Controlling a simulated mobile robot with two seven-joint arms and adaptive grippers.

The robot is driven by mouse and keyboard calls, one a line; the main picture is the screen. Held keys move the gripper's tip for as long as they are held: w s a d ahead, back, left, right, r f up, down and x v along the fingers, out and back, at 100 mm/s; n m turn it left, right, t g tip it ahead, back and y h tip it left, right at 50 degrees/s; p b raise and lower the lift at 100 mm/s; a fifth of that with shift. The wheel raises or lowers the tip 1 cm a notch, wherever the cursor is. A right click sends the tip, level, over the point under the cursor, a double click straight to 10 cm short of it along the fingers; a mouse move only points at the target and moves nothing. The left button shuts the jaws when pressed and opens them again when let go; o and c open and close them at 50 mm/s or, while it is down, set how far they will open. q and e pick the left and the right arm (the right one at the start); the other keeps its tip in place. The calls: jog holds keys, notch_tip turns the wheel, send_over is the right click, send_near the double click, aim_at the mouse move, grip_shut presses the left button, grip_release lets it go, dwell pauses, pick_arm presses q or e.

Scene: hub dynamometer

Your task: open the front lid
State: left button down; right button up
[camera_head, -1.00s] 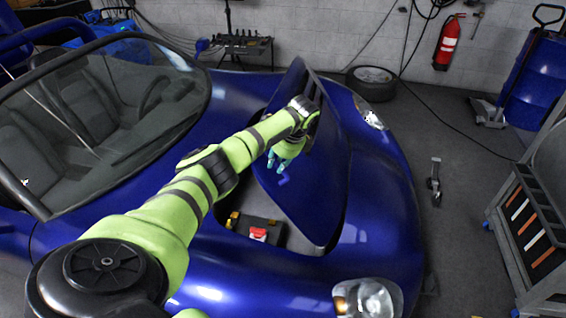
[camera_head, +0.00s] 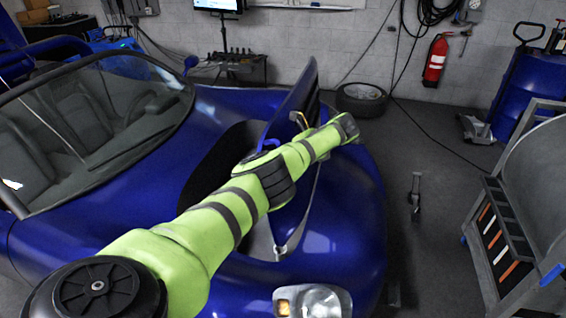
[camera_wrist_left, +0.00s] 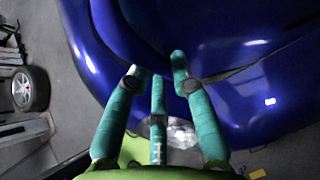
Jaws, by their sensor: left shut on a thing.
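The front lid (camera_head: 293,98) of the blue car stands raised and steeply tilted over the open front compartment (camera_head: 262,235). In the head view my green left arm crosses in front of the lid's lower part and ends right of it, hiding much of the compartment. The left gripper is not clearly visible there. In the left wrist view its teal fingers (camera_wrist_left: 157,70) are close together against blue bodywork, shut on what appears to be the lid (camera_wrist_left: 155,30). The exact contact is hard to see. My right gripper is in neither view.
A headlight (camera_head: 312,301) sits on the car's nose. A grey cart (camera_head: 520,215) with slots stands at right, and a small stand (camera_head: 415,195) is on the floor. A tyre (camera_head: 360,99) lies by the wall. The floor between car and cart is mostly clear.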

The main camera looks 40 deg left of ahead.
pick_arm(q)
jog(key=shift+w+d, duration=0.1)
jog(key=shift+d, duration=0.05)
jog(key=c, duration=1)
grip_release()
jog(key=shift+c, duration=0.2)
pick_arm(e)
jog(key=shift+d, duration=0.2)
pick_arm(q)
jog(key=v, duration=1.1)
jog(key=shift+w+d+r, duration=0.2)
jog(key=shift+d+r, duration=0.05)
jog(key=shift+d, duration=0.05)
jog(key=shift+d, duration=0.1)
